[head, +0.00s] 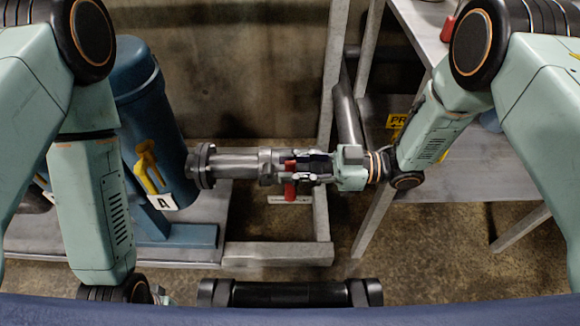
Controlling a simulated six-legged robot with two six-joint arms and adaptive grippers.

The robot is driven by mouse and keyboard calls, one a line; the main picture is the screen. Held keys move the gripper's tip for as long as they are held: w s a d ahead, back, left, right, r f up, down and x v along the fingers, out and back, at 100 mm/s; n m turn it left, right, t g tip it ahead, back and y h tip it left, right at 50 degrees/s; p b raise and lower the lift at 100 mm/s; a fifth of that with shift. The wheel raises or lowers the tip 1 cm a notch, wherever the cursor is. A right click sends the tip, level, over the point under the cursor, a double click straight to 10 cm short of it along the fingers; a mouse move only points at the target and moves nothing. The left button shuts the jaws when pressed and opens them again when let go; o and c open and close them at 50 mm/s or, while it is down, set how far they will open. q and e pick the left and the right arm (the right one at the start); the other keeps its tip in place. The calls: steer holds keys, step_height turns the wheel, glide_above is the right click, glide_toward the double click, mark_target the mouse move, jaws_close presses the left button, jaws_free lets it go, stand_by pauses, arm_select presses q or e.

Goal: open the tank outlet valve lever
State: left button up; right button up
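The red valve lever (290,189) hangs on a grey metal pipe (236,165) that runs right from a round flange beside the blue tank (150,110). My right gripper (305,167) reaches in from the right. Its two fingers are apart, one above the other in the picture, with their tips at the lever. They overlap part of the lever, and I cannot tell whether they touch it. Only a small piece of my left gripper (160,296) shows at the lower left, and its fingers are mostly hidden.
A yellow handle (150,165) and a white "A" label (162,202) are on the tank's front. A grey metal frame (278,254) runs below the pipe. A black horizontal bar (290,294) lies in front. A grey bench (465,175) with a yellow sign (397,121) stands at right.

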steer(key=shift+a, duration=0.35)
steer(key=shift+w, duration=0.1)
steer(key=shift+c, duration=0.3)
jaws_close()
